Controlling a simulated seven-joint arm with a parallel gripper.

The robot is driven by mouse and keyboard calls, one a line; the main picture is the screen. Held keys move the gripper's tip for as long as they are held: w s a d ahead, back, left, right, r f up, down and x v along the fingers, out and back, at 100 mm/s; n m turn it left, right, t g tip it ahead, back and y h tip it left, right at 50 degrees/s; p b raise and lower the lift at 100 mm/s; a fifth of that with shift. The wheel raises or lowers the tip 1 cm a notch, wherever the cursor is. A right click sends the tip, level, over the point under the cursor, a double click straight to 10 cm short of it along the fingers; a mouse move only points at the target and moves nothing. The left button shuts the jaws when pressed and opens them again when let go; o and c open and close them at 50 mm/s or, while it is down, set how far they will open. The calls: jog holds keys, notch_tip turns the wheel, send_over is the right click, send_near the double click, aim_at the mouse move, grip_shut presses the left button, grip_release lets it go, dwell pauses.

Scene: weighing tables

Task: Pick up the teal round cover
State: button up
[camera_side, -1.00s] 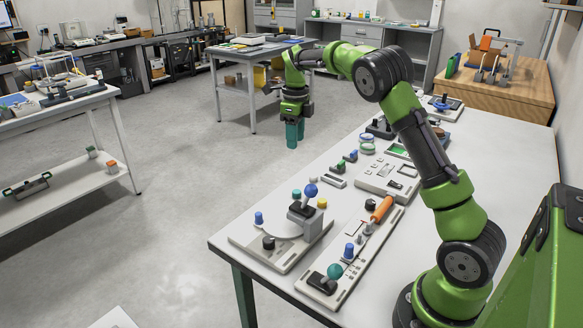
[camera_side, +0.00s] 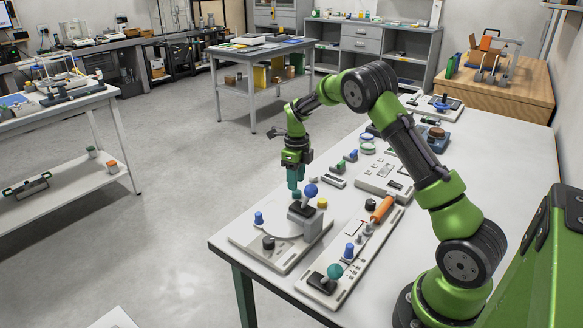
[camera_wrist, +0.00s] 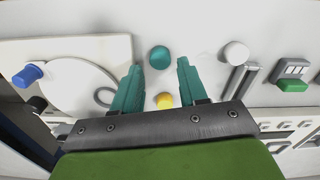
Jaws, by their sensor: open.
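The teal round cover (camera_wrist: 159,57) sits on a white surface beside the base plate with the round disc. The cover shows just beyond the fingertips, near the middle of the gap.
A yellow cap (camera_wrist: 165,100) shows between the fingers, and a white round cap (camera_wrist: 236,53) lies to the right. A blue knob (camera_side: 259,218) and a black knob (camera_side: 268,243) sit on the plate.

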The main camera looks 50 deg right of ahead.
aim_at(297, 194)
notch_tip(297, 194, down, 4)
jog(key=shift+s+r, duration=0.15)
